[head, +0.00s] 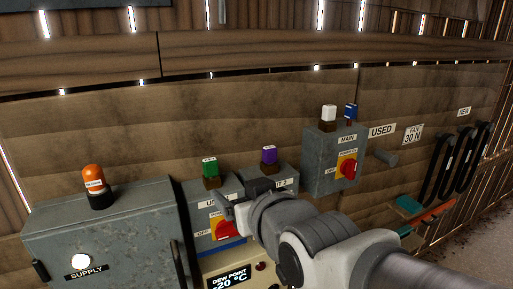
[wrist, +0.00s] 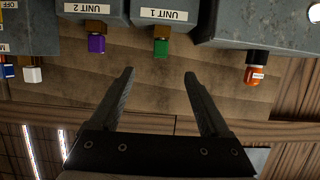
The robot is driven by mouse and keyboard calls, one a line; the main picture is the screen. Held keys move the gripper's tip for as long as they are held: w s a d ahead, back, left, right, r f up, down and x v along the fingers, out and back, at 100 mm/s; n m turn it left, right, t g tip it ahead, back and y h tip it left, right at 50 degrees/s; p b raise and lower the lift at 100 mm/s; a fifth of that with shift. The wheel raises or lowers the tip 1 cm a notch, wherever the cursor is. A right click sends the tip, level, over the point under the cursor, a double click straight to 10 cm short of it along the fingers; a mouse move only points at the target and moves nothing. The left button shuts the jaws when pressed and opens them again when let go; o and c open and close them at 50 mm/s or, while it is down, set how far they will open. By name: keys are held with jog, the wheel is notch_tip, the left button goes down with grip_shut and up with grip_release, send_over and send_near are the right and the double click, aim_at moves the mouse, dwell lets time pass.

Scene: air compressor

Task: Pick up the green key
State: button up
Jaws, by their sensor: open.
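The green key (head: 210,167) is a small green block on a brown base, standing on top of the UNIT 1 box (head: 208,190). In the wrist view, which is upside down, the green key (wrist: 161,46) lies beyond the fingertips and roughly centred between them. My gripper (head: 243,197) is in front of the unit boxes, close to the green key and apart from it. Its two fingers (wrist: 159,74) are spread with nothing between them.
A purple key (head: 269,155) stands on the UNIT 2 box beside it. White (head: 329,114) and blue (head: 350,111) keys stand on the MAIN box (head: 320,155). An orange beacon (head: 93,180) tops the SUPPLY cabinet (head: 110,225). Wooden wall lies behind.

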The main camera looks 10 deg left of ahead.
jog(key=p, duration=0.2)
send_near(211, 163)
jog(key=w+a+f, duration=0.2)
jog(key=w, duration=0.1)
jog(key=shift+w+a+f, duration=0.1)
jog(key=shift+w+f, duration=0.05)
jog(key=shift+f, duration=0.15)
jog(key=shift+w+a+f+p, duration=0.1)
jog(key=shift+w+a+p, duration=0.3)
jog(key=shift+w, duration=0.25)
jog(key=shift+w+a+p, duration=0.25)
jog(key=shift+w+p, duration=0.2)
jog(key=shift+w, duration=0.2)
jog(key=shift+w+a+f+p, duration=0.1)
jog(key=shift+w+a+p, duration=0.3)
jog(key=shift+w, duration=0.25)
jog(key=shift+w+a+f, duration=0.1)
jog(key=shift+w+a, duration=0.1)
jog(key=shift+w, duration=0.2)
grip_shut()
